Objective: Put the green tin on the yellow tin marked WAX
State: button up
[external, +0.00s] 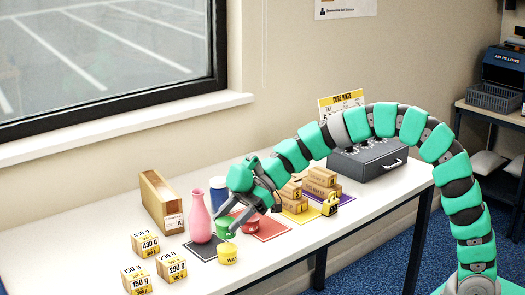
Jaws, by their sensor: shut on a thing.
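A green tin (225,231) is at the fingertips of my gripper (229,219), which is shut on it. The tin is over or on the dark mat (198,250); I cannot tell whether it touches the mat. A yellow tin (227,256) with small dark lettering stands upright just in front of the green tin, on the table; its lettering is too small to read surely. A red tin (251,226) stands just right of my gripper, at the red mat (272,229), partly hidden by my gripper.
A pink vase (199,222) stands close left of my gripper, with a blue container (217,187) behind. Small cartons (323,177), a padlock (330,206) and a dark case (368,160) are to the right. Weight-marked boxes (171,268) are front left. The front table edge is near the yellow tin.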

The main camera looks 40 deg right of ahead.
jog(key=shift+f+b, duration=0.45)
jog(key=shift+f, duration=1.35)
jog(key=shift+f, duration=0.15)
jog(key=o, duration=1)
jog(key=shift+r, duration=0.25)
jog(key=p+v, duration=0.1)
jog(key=v, duration=1.1)
jog(key=shift+f, duration=0.1)
jog(key=shift+d, duration=0.1)
